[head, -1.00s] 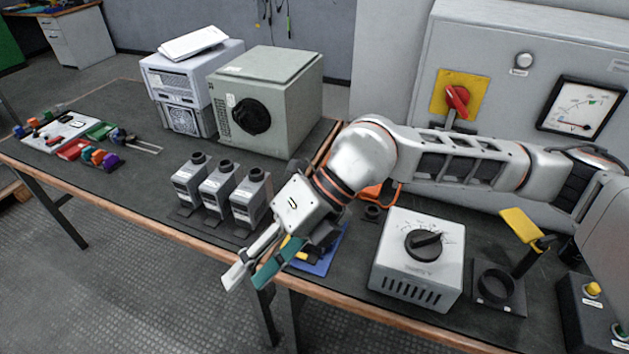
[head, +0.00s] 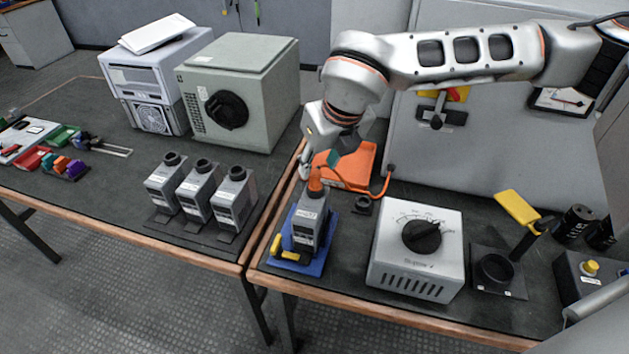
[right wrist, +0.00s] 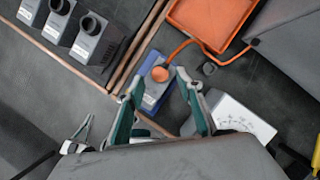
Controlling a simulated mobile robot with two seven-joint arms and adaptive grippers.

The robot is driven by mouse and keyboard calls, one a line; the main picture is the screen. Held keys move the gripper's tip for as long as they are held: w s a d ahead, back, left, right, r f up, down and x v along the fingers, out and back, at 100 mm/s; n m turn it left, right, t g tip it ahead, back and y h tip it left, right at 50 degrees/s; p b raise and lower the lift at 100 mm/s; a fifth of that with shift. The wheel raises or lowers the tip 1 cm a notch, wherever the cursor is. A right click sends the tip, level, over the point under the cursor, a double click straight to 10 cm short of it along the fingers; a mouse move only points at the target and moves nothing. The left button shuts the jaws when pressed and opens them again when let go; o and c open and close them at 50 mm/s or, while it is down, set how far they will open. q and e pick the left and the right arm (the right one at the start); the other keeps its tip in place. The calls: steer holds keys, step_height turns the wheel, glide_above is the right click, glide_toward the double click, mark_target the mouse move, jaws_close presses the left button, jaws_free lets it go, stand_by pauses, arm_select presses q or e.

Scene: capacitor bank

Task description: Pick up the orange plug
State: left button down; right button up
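The orange plug (head: 315,181) sits at the top of a grey capacitor unit (head: 306,228), which stands on a blue mat (head: 312,266). The right wrist view shows the plug (right wrist: 159,74) as an orange disc between and beyond my right fingers. My right gripper (head: 319,165) points down close above the plug. Its teal-lined fingers (right wrist: 158,112) are spread apart with nothing between them; contact with the plug cannot be made out. My left gripper (right wrist: 79,137) shows small at the lower left of the right wrist view; its finger gap is unclear.
An orange tray (head: 352,171) lies behind the plug, with an orange cable (head: 389,184) running to the cabinet. A white dial box (head: 416,253) stands to the right. Several grey capacitors (head: 200,190) stand on the left table. A yellow handle (head: 281,249) lies on the mat.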

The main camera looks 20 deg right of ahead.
mark_target(315, 172)
steer(key=x, duration=0.4)
steer(key=shift+f, duration=0.25)
jaws_close()
steer(key=shift+r, duration=0.1)
steer(key=shift+r, duration=0.1)
